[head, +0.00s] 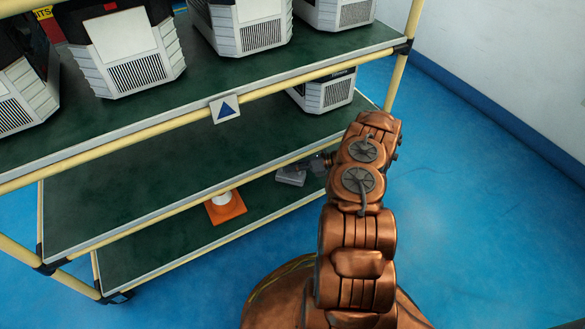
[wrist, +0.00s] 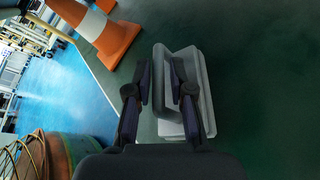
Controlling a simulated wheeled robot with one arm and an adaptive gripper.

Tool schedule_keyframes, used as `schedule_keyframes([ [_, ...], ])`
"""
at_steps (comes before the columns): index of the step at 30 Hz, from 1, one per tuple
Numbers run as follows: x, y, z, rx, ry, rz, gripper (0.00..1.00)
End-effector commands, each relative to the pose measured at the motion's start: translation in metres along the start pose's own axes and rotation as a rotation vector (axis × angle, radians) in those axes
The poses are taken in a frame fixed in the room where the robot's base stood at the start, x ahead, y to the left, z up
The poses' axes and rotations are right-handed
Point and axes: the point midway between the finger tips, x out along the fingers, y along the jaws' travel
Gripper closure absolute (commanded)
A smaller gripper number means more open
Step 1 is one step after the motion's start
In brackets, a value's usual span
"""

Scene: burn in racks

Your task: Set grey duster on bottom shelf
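The grey duster (head: 291,176) is a small block-like thing at the bottom shelf (head: 150,241) of the rack. In the wrist view the duster (wrist: 201,88) is close in front of my gripper (wrist: 164,77), with its raised grey part between the two dark fingers. In the head view my gripper (head: 318,163) reaches in from the right, just beside the duster. I cannot tell whether the duster's underside touches the shelf. My arm hides part of the shelf's right end.
An orange and white cone (head: 226,209) stands on the bottom shelf left of the duster; the wrist view shows it (wrist: 117,40) too. The middle shelf (head: 140,187) hangs above, with a grey-white machine (head: 327,94) at its right end. Several machines fill the top shelf.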

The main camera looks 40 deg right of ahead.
Motion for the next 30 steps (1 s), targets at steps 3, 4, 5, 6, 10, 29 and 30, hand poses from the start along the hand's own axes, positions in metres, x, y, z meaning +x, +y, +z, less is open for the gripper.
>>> schedule_keyframes([
  [3,0.0,0.0,0.0,0.0,0.0,0.0,0.64],
  [4,0.0,0.0,0.0,0.0,0.0,0.0,0.64],
  [5,0.0,0.0,0.0,0.0,0.0,0.0,0.64],
  [6,0.0,0.0,0.0,0.0,0.0,0.0,0.64],
  [10,0.0,0.0,0.0,0.0,0.0,0.0,0.64],
  [29,-0.087,0.002,0.004,-0.001,-0.001,-0.004,0.64],
  [30,-0.093,0.002,0.003,0.0,0.001,-0.004,0.64],
])
